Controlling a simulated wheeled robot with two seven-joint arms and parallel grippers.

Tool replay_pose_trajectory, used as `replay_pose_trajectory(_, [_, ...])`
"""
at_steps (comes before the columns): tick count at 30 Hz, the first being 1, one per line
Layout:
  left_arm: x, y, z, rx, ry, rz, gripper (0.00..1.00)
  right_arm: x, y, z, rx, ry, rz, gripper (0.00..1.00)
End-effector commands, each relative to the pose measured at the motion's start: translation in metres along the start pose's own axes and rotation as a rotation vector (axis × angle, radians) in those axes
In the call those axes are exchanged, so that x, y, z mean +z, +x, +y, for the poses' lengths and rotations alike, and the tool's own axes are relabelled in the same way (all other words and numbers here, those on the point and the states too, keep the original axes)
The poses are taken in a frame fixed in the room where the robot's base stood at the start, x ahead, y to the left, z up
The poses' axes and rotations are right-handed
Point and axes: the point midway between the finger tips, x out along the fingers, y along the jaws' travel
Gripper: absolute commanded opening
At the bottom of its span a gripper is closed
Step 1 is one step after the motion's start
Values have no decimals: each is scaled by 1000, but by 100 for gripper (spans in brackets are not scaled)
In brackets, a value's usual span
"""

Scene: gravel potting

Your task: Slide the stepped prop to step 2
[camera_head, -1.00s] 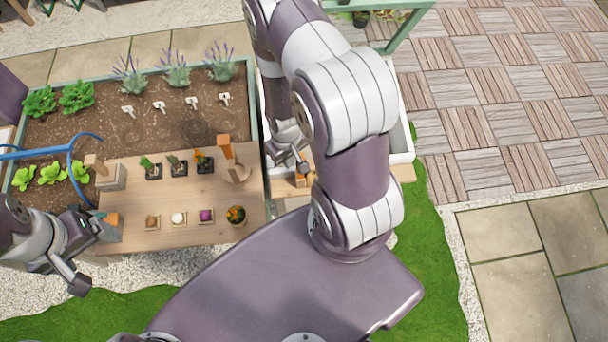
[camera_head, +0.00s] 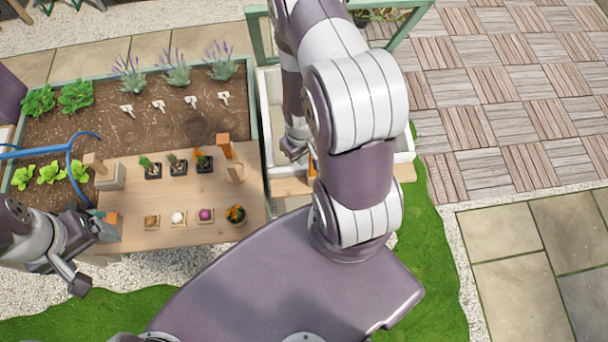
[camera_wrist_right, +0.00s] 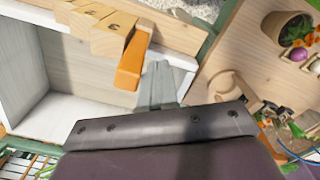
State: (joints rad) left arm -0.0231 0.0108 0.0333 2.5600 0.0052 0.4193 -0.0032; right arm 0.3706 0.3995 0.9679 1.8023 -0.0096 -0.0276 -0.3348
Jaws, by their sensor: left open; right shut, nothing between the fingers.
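The stepped prop (camera_wrist_right: 110,35) is a pale wooden block with numbered steps; a 3 and a 2 are readable in the right wrist view. An orange handle (camera_wrist_right: 132,66) sticks out of it. In the head view only a narrow orange strip (camera_head: 312,165) shows beside my right arm; the rest is hidden. My right gripper (camera_wrist_right: 160,85) is shut and empty, close beside the handle; I cannot tell whether they touch. It also shows in the head view (camera_head: 293,152). My left gripper (camera_head: 88,254) is open near the bench's left end, away from the prop.
The white box (camera_wrist_right: 45,70) with a green raised frame (camera_head: 258,40) surrounds the prop area. A planted bed (camera_head: 80,125) lies behind.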

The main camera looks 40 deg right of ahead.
Motion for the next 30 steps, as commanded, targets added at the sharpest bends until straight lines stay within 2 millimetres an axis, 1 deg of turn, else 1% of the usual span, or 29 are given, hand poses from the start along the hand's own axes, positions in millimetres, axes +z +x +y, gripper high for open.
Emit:
replay_pose_trajectory(16, [0, 1, 0, 0, 0, 0, 88, 10, 0, 17, 0, 2, 1, 0])
replay_pose_trajectory(22, [0, 0, 0, 0, 0, 0, 88, 7, 0, 13, 0, -1, 1, 0])
replay_pose_trajectory(30, [0, -1, 0, 0, 0, 0, 88, 0, 0, -1, 0, -1, 0, 0])
